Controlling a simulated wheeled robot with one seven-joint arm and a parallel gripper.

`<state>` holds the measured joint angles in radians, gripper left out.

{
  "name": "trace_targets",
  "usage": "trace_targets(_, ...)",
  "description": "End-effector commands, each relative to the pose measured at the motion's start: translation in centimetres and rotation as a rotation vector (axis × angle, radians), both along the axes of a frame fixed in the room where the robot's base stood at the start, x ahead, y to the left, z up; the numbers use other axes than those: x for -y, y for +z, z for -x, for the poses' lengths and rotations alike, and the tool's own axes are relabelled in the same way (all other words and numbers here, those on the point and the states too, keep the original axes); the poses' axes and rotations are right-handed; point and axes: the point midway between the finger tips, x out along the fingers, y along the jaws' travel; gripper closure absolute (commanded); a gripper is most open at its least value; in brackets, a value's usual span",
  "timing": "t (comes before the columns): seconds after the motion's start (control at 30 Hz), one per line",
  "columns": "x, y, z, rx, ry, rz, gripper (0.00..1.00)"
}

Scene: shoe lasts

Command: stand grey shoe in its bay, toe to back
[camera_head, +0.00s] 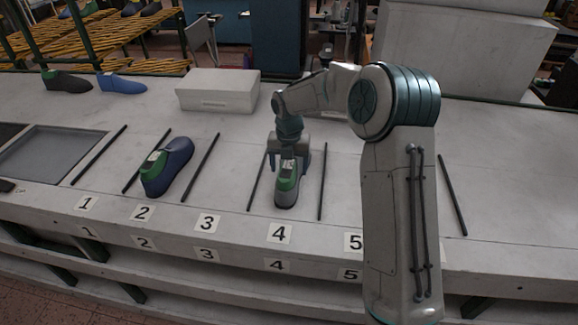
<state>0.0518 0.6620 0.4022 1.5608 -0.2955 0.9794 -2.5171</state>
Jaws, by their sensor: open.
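The grey shoe (286,199) has a green top with a pale label. It stands upright in the bay marked 4, between two black rods (257,181) (322,181). Its rounded near end faces the front edge. Its far end is hidden behind my gripper, so I cannot be sure which way the toe points. My gripper (289,163) is open and low over the far part of the shoe, with a finger at each side. I cannot tell whether the fingers touch it.
A blue shoe (176,166) with a green top stands at bay 2, slightly turned. A pale box (218,90) stands behind. A dark shoe (68,82) and another blue shoe (122,84) stand at the back left. A grey tray (50,154) lies at the left.

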Motion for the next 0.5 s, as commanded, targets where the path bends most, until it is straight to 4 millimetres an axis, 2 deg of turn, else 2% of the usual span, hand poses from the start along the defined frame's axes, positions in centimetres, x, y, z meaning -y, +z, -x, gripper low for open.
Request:
trace_targets(0.17,0.1,2.8,-0.1,0.007,-0.001,-0.001,0.27)
trace_targets(0.5,0.0,9.6,-0.1,0.004,0.000,-0.001,0.27)
